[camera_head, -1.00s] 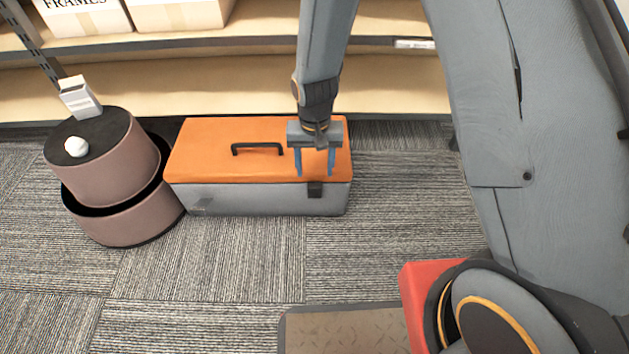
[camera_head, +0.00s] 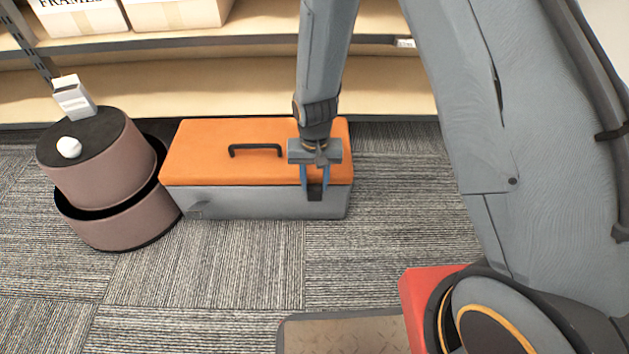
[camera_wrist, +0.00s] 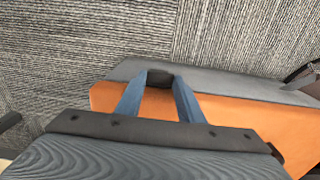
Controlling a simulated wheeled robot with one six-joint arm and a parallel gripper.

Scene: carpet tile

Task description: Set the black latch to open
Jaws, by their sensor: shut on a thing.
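A toolbox with an orange lid (camera_head: 205,150) and grey body (camera_head: 250,203) sits on the carpet in front of the shelf. The black latch (camera_head: 315,192) is on the right part of its front face, at the lid seam. My gripper (camera_head: 315,184) is over the lid's front edge, its blue fingers shut on the latch from both sides. In the wrist view the latch (camera_wrist: 160,78) sits between the fingertips, partly hidden by them. The lid is closed. Whether the latch is flipped up or down cannot be told clearly.
A brown two-tier round stool (camera_head: 100,180) stands left of the toolbox, with a white round thing (camera_head: 69,147) and a white box-like thing (camera_head: 74,98) on top. A shelf (camera_head: 190,90) with cartons (camera_head: 82,17) is behind.

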